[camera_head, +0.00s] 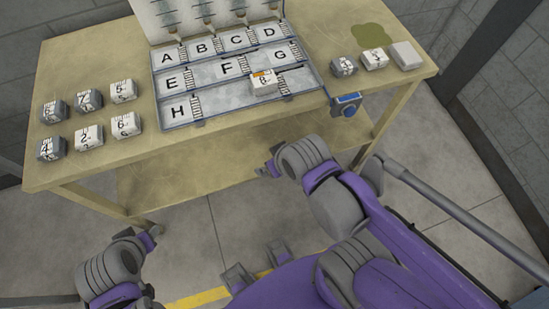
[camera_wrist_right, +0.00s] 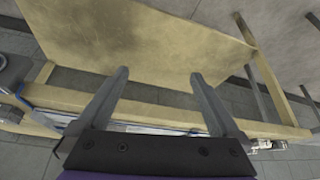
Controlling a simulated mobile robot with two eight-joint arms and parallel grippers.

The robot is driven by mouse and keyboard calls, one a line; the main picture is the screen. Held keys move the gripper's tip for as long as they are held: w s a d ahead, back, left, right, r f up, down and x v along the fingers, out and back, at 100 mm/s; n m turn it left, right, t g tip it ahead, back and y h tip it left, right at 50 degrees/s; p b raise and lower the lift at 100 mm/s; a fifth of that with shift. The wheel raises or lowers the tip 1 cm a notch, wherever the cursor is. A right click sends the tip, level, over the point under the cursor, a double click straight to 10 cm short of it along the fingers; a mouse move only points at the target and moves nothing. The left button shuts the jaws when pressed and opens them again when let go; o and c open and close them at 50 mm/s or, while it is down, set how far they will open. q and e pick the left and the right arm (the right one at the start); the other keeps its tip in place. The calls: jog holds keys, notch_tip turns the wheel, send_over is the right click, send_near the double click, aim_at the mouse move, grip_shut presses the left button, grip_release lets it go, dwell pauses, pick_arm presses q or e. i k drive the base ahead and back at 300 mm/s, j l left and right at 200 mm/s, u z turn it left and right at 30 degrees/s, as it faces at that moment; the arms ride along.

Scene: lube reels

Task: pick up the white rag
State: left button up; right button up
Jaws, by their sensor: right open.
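A plain whitish folded-looking piece (camera_head: 407,55), which may be the white rag, lies at the right end of the table; I cannot tell for sure that it is cloth. My right gripper (camera_head: 266,170) is in front of and below the table's front edge, well apart from this piece. In the right wrist view its two fingers (camera_wrist_right: 158,78) are spread with nothing between them. My left gripper (camera_head: 153,237) is low at the left, in front of the table; its jaws are too small to read. The whitish piece is not visible in the right wrist view.
The wooden table (camera_head: 110,188) has a lower shelf. A lettered tray (camera_head: 215,100) sits in its middle with a labelled block (camera_head: 264,82) in it. Several labelled blocks stand at the left. Two more blocks (camera_head: 374,59) and a green stain (camera_head: 371,37) are near the whitish piece. A blue-knobbed device (camera_head: 347,105) juts from the front edge.

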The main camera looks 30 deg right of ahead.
aim_at(406, 57)
jog(key=z, duration=2.2)
jog(key=i+l+u, duration=0.1)
jog(key=u, duration=0.25)
jog(key=l+u, duration=0.15)
jog(key=u, duration=0.2)
jog(key=i+l+u, duration=0.15)
jog(key=l, duration=0.2)
jog(key=i+l+u, duration=0.15)
jog(key=l, duration=0.2)
jog(key=l+u, duration=0.15)
jog(key=l, duration=0.25)
jog(key=i+l, duration=0.1)
jog(key=l, duration=0.45)
jog(key=i+l+u, duration=0.15)
jog(key=l, duration=0.35)
